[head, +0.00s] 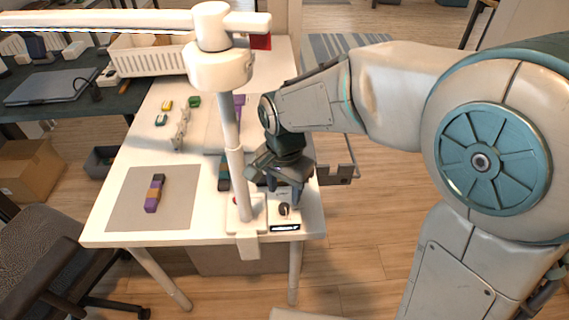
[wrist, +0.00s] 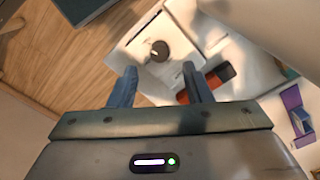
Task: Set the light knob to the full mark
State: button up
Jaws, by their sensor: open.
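The light knob (head: 284,209) is a small dark round knob on a white panel at the table's front right corner. It also shows in the wrist view (wrist: 159,50), just beyond my fingertips and between their lines. My gripper (head: 284,192) points down close above the panel. In the wrist view its two blue fingers (wrist: 159,69) stand apart with nothing between them. I see a gap between the fingertips and the knob, with no clear contact. The full mark and the knob's pointer are too small to read. A dark display strip (head: 285,227) lies in front of the knob.
A white lamp post (head: 235,165) stands just left of my gripper, its long arm reaching left overhead. A white basket (head: 145,57) stands at the back.

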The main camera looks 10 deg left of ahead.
aim_at(286, 206)
notch_tip(286, 206, up, 9)
jog(key=shift+p, duration=0.35)
jog(key=shift+f, duration=0.1)
jog(key=shift+d, duration=0.15)
